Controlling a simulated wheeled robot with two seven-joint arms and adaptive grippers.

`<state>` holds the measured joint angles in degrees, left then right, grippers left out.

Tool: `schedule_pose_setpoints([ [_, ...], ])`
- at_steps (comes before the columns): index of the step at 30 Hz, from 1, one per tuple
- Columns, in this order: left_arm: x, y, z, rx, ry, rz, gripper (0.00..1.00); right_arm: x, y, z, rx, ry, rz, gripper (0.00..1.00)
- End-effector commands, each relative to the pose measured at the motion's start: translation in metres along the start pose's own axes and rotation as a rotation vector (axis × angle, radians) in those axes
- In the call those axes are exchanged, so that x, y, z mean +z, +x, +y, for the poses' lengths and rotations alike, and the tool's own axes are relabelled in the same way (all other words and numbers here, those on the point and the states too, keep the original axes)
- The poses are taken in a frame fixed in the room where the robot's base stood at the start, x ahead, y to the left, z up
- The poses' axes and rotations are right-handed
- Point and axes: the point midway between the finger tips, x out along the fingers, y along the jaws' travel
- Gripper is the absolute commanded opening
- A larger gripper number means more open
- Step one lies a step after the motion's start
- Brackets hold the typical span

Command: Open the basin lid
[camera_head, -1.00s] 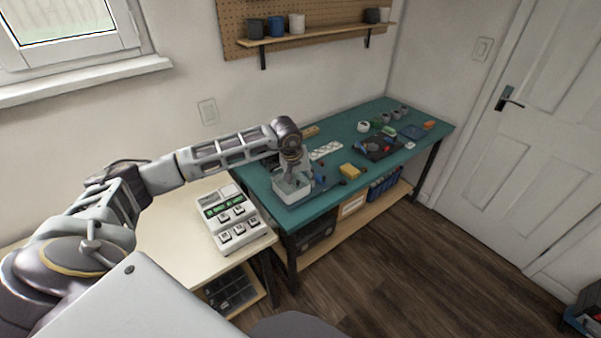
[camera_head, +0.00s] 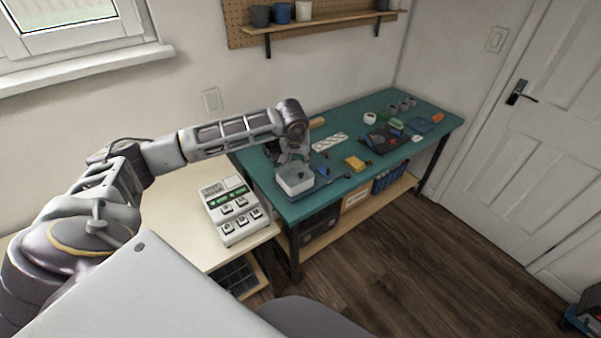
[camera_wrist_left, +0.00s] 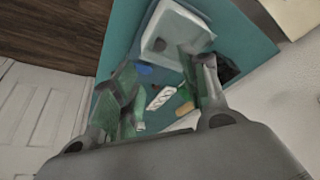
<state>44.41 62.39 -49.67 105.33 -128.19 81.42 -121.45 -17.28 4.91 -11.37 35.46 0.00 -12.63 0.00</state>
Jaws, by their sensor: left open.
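The white basin (camera_head: 296,184) stands at the near left end of the green bench. Its top looks grey, with a small dark spot; I cannot tell clearly how the lid sits. In the left wrist view the basin (camera_wrist_left: 184,27) lies just beyond the fingertips, with a small dark knob-like spot on its grey top. My left gripper (camera_head: 290,158) is just behind and above the basin in the head view, partly hidden by its own wrist. The left wrist view shows the gripper (camera_wrist_left: 158,66) with its fingers apart and nothing between them. My right gripper is out of view.
The green bench (camera_head: 330,186) also holds a white strip (camera_head: 328,142), a yellow block (camera_head: 355,163), blue parts beside the basin and a dark board (camera_head: 380,139). A cream table with a button device (camera_head: 232,208) stands to the left.

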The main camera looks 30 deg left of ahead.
Motion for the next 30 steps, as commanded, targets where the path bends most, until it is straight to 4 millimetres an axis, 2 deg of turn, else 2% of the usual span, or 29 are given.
schedule_pose_setpoints([
  [16, 0.001, 0.067, 0.0, -0.001, -0.001, -0.002, 0.44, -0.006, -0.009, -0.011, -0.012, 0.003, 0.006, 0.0],
  [30, 0.0, 0.113, 0.0, 0.001, -0.001, -0.001, 0.44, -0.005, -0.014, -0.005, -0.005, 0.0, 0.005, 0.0],
])
